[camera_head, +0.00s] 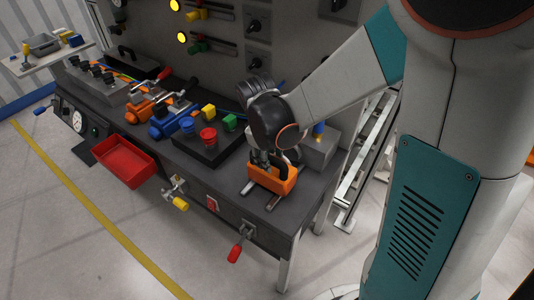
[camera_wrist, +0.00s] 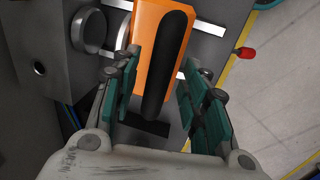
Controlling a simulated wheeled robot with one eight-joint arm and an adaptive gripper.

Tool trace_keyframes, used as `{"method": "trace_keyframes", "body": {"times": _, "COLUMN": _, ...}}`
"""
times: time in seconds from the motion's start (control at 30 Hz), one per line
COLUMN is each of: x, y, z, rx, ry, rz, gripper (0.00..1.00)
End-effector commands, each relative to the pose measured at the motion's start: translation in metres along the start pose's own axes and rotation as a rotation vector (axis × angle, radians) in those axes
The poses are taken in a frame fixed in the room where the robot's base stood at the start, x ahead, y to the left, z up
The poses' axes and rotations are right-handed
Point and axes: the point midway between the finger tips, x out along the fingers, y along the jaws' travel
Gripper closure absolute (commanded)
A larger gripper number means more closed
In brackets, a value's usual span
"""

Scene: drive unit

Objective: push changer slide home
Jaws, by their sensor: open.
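The changer slide is an orange block (camera_head: 282,183) on two light metal rails (camera_head: 272,203) near the right front corner of the dark bench. In the wrist view the orange block (camera_wrist: 146,25) carries a long black handle (camera_wrist: 168,65). My gripper (camera_head: 264,158) is over the slide, pointing down. In the wrist view my gripper (camera_wrist: 160,66) is open, with one teal-padded finger on each side of the black handle. Gaps show between the fingers and the handle. The gripper and arm hide part of the slide's far side in the head view.
A grey block (camera_head: 320,148) stands just behind the slide on the bench. A button box with a red button (camera_head: 208,135) lies to the left. A red-handled lever (camera_head: 235,252) and a yellow-handled valve (camera_head: 180,203) stick out at the front. A red bin (camera_head: 124,160) hangs farther left.

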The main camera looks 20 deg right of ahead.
Motion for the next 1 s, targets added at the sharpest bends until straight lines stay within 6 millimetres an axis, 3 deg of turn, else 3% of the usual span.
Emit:
{"method": "trace_keyframes", "body": {"times": 0.2, "x": 0.0, "y": 0.0, "z": 0.0, "rx": 0.0, "ry": 0.0, "rz": 0.0, "gripper": 0.61}}
{"method": "trace_keyframes", "body": {"times": 0.37, "x": 0.0, "y": 0.0, "z": 0.0, "rx": 0.0, "ry": 0.0, "rz": 0.0, "gripper": 0.97}}
{"method": "trace_keyframes", "body": {"times": 0.4, "x": 0.0, "y": 0.0, "z": 0.0, "rx": 0.0, "ry": 0.0, "rz": 0.0, "gripper": 1.0}}
{"method": "trace_keyframes", "body": {"times": 0.63, "x": 0.002, "y": 0.009, "z": 0.0, "rx": 0.003, "ry": -0.001, "rz": 0.0, "gripper": 1.0}}
{"method": "trace_keyframes", "body": {"times": 0.9, "x": 0.013, "y": 0.064, "z": 0.0, "rx": 0.005, "ry": -0.002, "rz": 0.001, "gripper": 1.0}}
{"method": "trace_keyframes", "body": {"times": 1.0, "x": 0.015, "y": 0.075, "z": 0.0, "rx": 0.002, "ry": -0.001, "rz": 0.001, "gripper": 1.0}}
